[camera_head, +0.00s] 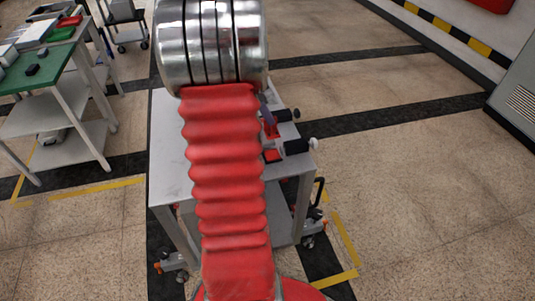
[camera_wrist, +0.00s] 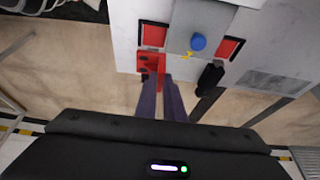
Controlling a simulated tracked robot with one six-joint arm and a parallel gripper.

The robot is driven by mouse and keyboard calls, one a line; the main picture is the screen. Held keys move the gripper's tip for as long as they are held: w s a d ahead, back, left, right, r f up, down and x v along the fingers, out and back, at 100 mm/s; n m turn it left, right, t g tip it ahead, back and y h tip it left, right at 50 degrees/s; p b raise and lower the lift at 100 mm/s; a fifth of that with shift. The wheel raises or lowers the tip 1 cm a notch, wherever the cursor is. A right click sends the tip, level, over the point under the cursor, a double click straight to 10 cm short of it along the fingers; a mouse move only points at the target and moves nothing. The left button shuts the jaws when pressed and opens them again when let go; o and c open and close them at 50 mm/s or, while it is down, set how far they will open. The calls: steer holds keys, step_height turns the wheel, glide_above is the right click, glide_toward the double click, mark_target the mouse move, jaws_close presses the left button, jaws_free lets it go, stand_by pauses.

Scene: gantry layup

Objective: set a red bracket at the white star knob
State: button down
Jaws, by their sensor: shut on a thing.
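My gripper (camera_wrist: 162,82) is shut on a red bracket (camera_wrist: 148,62) at the edge of the grey table. The bracket has small dark holes and shows just beyond the fingertips. In the head view the bracket (camera_head: 270,130) is a small red patch below the fingers (camera_head: 266,112), partly hidden by my arm. I cannot make out a white star knob for sure. A small whitish end (camera_head: 314,144) shows on a black fitting at the table's right edge. Whether the bracket touches the table is not clear.
On the table (camera_wrist: 125,25), a grey plate carries a blue knob (camera_wrist: 198,42) between two red squares (camera_wrist: 153,36) (camera_wrist: 229,47). A black handle (camera_wrist: 210,77) sticks out beside the bracket. A green-topped bench (camera_head: 40,68) stands at left. The floor at right is clear.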

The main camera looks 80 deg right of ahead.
steer(key=shift+s, duration=0.15)
steer(key=shift+f, duration=0.35)
steer(key=shift+s+f, duration=0.1)
steer(key=shift+f, duration=2.65)
steer(key=shift+f, duration=1.9)
steer(key=c, duration=1.9)
jaws_free()
steer(key=shift+o, duration=0.2)
